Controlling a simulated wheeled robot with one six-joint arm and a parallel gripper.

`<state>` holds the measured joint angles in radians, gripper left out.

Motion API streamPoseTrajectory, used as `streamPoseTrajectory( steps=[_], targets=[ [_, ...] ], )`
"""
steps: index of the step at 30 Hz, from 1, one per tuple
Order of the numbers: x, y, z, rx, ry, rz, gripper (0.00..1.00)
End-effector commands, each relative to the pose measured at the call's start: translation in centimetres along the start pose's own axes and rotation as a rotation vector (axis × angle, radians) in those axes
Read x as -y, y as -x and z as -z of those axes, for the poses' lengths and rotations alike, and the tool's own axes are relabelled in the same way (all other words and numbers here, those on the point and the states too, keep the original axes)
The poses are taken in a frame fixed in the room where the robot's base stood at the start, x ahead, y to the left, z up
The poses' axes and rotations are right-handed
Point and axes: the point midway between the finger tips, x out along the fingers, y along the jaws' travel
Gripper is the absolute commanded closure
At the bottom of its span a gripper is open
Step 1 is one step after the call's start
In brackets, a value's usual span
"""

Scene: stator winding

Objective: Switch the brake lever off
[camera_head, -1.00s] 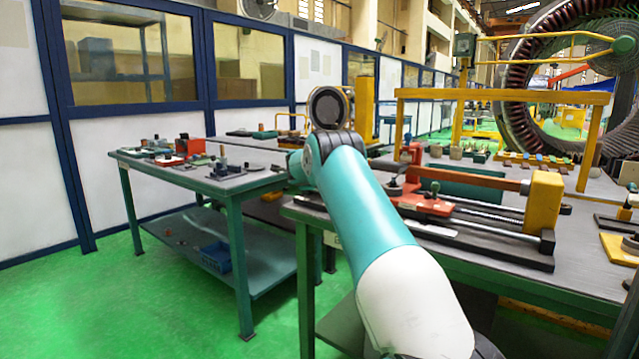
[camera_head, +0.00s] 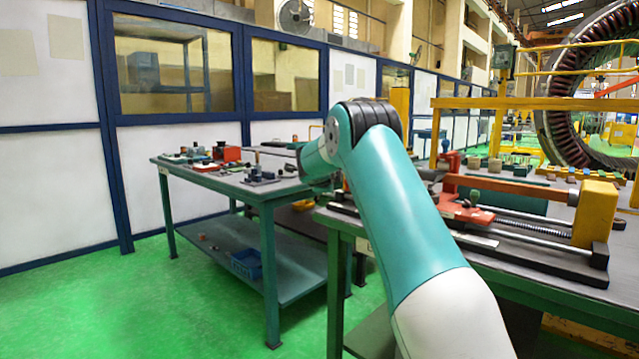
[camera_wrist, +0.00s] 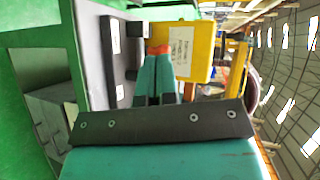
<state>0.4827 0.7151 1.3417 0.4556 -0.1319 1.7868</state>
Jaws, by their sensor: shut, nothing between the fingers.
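In the wrist view, my gripper (camera_wrist: 156,93) is shut, its two teal fingers close together with nothing between them. Ahead of the fingertips are an orange-red piece (camera_wrist: 157,48) and a yellow block (camera_wrist: 195,52) with a white label; I cannot tell whether the fingers touch either. In the head view, the gripper is hidden and my teal and white arm fills the middle. The bench device (camera_head: 508,240) at right has red clamps, a long brown bar (camera_head: 508,186) and a yellow end block (camera_head: 595,213). I cannot tell which part is the brake lever.
The green workbench (camera_head: 345,238) carries the device. A second bench (camera_head: 215,182) with small tools stands at left, a blue basket (camera_head: 245,265) on its lower shelf. A yellow rail (camera_head: 540,103) rises behind. Green floor is free at left.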

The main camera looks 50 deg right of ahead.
Motion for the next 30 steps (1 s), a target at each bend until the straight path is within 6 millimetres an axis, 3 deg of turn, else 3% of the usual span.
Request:
streamPoseTrajectory(
  steps=[3, 9, 30],
  targets=[
    [0.0, 2.0, -1.0, 0.001, 0.0, -0.001, 1.0],
    [0.0, 3.8, -1.8, -0.003, 0.0, -0.003, 1.0],
    [0.0, 4.2, -2.1, 0.002, 0.007, -0.008, 1.0]
  ],
)
